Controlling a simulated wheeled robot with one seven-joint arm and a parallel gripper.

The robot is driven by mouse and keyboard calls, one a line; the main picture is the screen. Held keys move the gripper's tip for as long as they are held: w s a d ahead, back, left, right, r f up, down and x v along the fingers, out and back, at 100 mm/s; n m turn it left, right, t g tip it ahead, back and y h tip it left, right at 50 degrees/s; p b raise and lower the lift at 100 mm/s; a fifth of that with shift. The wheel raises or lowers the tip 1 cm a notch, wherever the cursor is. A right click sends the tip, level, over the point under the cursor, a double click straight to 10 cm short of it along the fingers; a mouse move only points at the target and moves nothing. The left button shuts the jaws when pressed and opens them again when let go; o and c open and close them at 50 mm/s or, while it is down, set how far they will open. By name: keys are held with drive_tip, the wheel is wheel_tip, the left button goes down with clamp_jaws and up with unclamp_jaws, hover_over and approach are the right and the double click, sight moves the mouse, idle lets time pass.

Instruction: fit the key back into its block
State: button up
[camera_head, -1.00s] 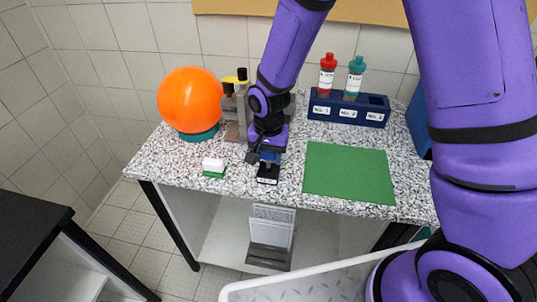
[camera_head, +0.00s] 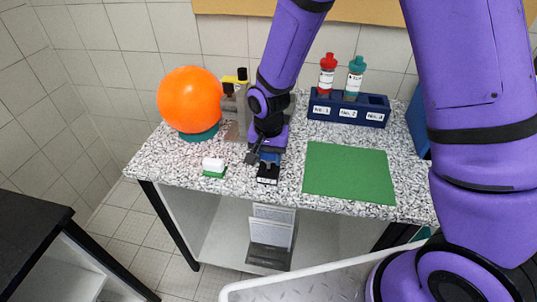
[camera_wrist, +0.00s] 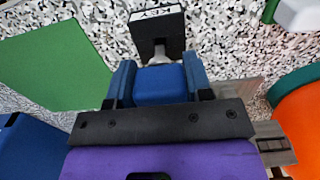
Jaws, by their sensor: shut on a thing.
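The key has a blue head (camera_wrist: 160,84) and a grey shank (camera_wrist: 159,55). My gripper (camera_wrist: 160,78) is shut on the blue head, one finger on each side. The black block labelled KEY (camera_wrist: 158,28) lies on the counter just ahead of the key. The shank points to the block and its end meets or overlaps the block's near side; I cannot tell how far it is inside. In the head view the block (camera_head: 268,174) stands in front of my gripper (camera_head: 266,158), which hides most of the key.
A green mat (camera_head: 348,173) lies to the right. A blue rack (camera_head: 348,110) with a red-capped and a teal-capped bottle stands behind it. An orange ball (camera_head: 190,99) on a teal ring and a white-and-green item (camera_head: 213,167) are at the left.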

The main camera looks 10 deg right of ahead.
sight(269, 159)
drive_tip(key=shift+f, duration=1.6)
drive_tip(key=o, duration=1)
drive_tip(key=shift+c, duration=0.2)
wheel_tip(269, 159, up, 10)
drive_tip(key=shift+r, duration=0.4)
